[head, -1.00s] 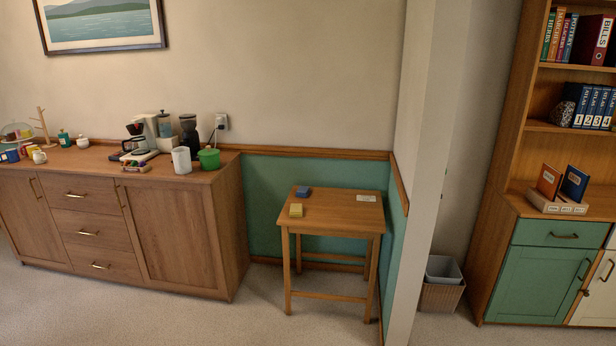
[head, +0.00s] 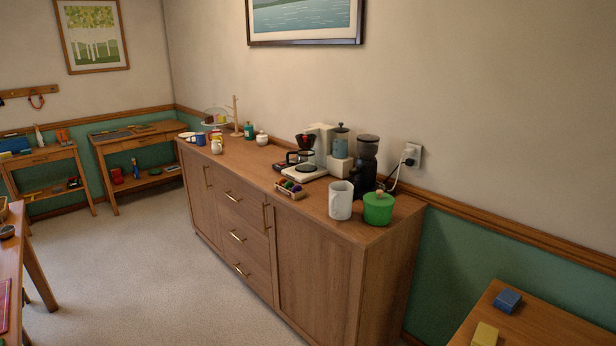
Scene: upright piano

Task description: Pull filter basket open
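The coffee maker (head: 318,158) stands on the wooden sideboard, towards the back against the wall. Its dark filter basket (head: 305,142) sits high on the front, above a glass carafe (head: 299,158). The basket is small in view, and I cannot tell whether it is shut or swung out. Neither of my grippers shows in the head view.
The sideboard (head: 320,225) has a white pitcher (head: 340,200), a green lidded pot (head: 378,208), a black grinder (head: 366,165) and a small tray of colored items (head: 290,190) near the coffee maker. A small table (head: 545,330) is at lower right. Open floor (head: 130,270) lies in front.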

